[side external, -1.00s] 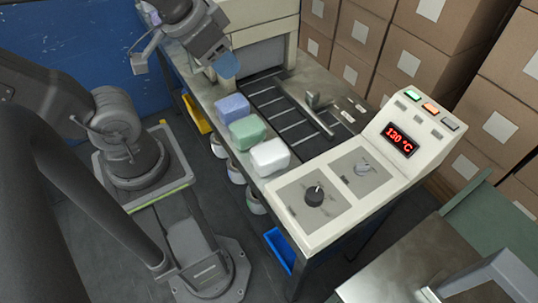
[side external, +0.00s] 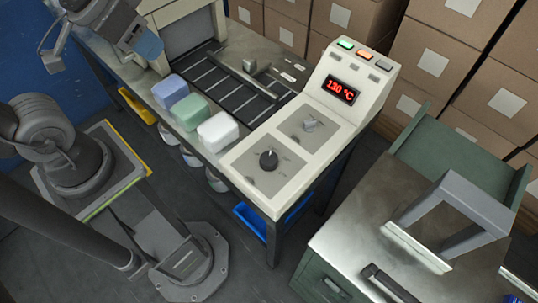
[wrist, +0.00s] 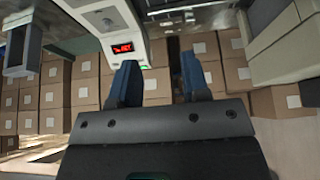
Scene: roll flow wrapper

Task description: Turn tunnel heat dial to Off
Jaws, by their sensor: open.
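The control panel (side external: 240,163) carries a black round dial (side external: 268,160) with a pale pointer mark toward its upper side, and a grey knob (side external: 311,125) behind it. The labels are too small to read, so I cannot tell by name which is the tunnel heat dial. A red display (side external: 341,90) reads 130 °C; it also shows upside down in the wrist view (wrist: 122,48). My gripper (side external: 150,45) is by the tunnel mouth at upper left, well away from both knobs. In the wrist view its blue fingers (wrist: 158,78) stand apart with nothing between them.
Blue (side external: 170,91), green (side external: 191,112) and white (side external: 218,131) blocks line the near side of the conveyor (side external: 232,88). A metal-topped cabinet (side external: 350,215) with a grey frame stands at right. Cartons (side external: 420,65) are stacked behind. The space above the panel is clear.

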